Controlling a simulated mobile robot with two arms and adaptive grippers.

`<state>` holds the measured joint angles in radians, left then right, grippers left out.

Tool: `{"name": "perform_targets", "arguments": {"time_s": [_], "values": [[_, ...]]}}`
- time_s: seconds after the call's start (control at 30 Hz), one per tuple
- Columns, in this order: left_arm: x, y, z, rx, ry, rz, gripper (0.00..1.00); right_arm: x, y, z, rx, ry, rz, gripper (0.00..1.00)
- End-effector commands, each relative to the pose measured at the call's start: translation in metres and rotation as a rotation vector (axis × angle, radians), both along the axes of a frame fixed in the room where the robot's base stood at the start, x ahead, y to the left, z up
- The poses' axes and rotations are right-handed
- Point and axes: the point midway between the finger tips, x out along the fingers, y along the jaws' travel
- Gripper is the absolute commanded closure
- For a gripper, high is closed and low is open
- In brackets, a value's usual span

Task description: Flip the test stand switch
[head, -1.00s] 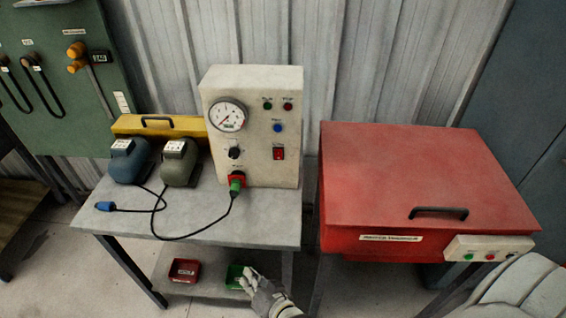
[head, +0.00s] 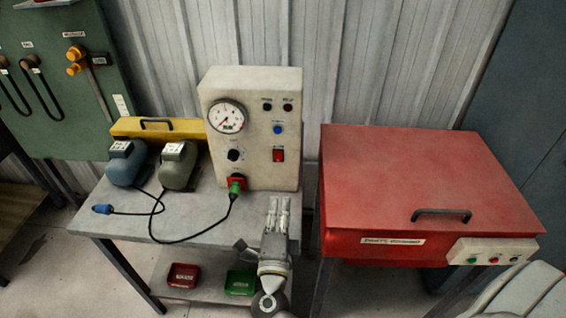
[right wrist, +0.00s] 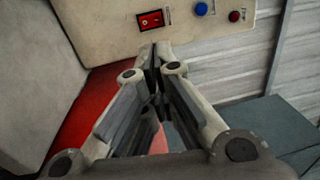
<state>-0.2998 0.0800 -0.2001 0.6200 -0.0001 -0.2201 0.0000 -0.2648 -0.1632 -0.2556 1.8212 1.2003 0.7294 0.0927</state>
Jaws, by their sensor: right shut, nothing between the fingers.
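The test stand (head: 255,95) is a cream box with a round gauge, standing on the grey table. Its red rocker switch (head: 279,155) is on the lower right of the front panel. The switch also shows in the right wrist view (right wrist: 151,20), just beyond the fingertips, with a gap between. My right gripper (head: 279,203) is shut and empty, in front of the panel and below the switch in the head view. It fills the middle of the right wrist view (right wrist: 154,55). My left gripper is not in view.
A green plug (head: 236,186) with a black cable sits in the stand's lower socket. Two motors (head: 179,166) stand left of the stand. A red lidded box (head: 420,180) is to the right. A red bin (head: 183,275) and green bin (head: 240,282) are on the lower shelf.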

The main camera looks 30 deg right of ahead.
Motion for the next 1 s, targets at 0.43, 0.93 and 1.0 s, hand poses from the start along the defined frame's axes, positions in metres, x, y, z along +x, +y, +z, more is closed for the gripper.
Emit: {"name": "perform_targets", "arguments": {"time_s": [0.43, 0.93, 1.0], "values": [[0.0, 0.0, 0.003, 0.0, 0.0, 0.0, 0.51, 0.006, -0.003, 0.003, 0.001, -0.003, -0.001, 1.0], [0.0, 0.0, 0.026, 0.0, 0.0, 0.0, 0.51, 0.086, -0.049, 0.016, -0.001, -0.003, -0.001, 1.0], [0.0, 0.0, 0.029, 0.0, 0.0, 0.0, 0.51, 0.096, -0.055, 0.017, -0.003, -0.002, 0.0, 1.0]]}}
